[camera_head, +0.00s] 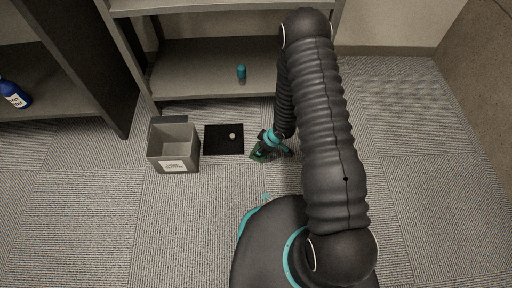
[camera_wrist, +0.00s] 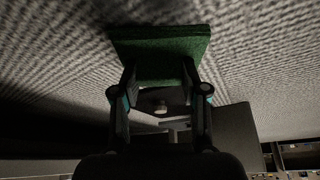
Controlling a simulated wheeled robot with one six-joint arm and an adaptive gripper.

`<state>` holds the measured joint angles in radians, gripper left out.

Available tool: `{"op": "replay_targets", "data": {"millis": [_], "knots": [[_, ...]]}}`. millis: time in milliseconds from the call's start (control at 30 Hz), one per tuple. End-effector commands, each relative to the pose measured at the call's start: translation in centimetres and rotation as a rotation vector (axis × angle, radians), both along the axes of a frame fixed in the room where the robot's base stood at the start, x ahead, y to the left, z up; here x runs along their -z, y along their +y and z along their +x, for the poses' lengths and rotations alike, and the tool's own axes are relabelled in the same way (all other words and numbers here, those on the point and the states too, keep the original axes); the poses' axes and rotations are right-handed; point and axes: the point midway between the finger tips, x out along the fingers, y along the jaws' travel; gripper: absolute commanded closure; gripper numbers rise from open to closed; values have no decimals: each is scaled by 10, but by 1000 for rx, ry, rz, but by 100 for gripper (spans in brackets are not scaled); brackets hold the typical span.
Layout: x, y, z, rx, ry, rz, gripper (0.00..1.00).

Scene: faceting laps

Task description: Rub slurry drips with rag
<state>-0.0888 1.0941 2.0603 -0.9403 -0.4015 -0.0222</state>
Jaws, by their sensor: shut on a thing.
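My gripper (camera_head: 268,147) is low over the carpet, just right of a black mat. It is shut on a flat green rag (camera_head: 257,153), whose broad face fills the upper middle of the wrist view (camera_wrist: 160,48). The fingers in the wrist view (camera_wrist: 160,85) grip the rag's near edge. I cannot tell whether the rag touches the carpet. A small pale teal mark (camera_head: 266,196) shows on the carpet in front of my base; it may be slurry drips, but it is too small to be sure. My arm hides some floor to the right.
A grey open bin (camera_head: 174,130) with a white label stands left of the black mat (camera_head: 215,139), which bears a small pale round thing (camera_head: 232,136). A teal cup-like thing (camera_head: 241,72) stands on the shelf (camera_head: 190,75) behind. A blue bottle (camera_head: 13,95) is far left. Carpet in front is open.

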Motion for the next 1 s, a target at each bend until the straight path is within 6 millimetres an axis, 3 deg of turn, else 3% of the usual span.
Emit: {"op": "replay_targets", "data": {"millis": [1000], "knots": [[1, -51, 0, 0, 0, 0, 96]]}}
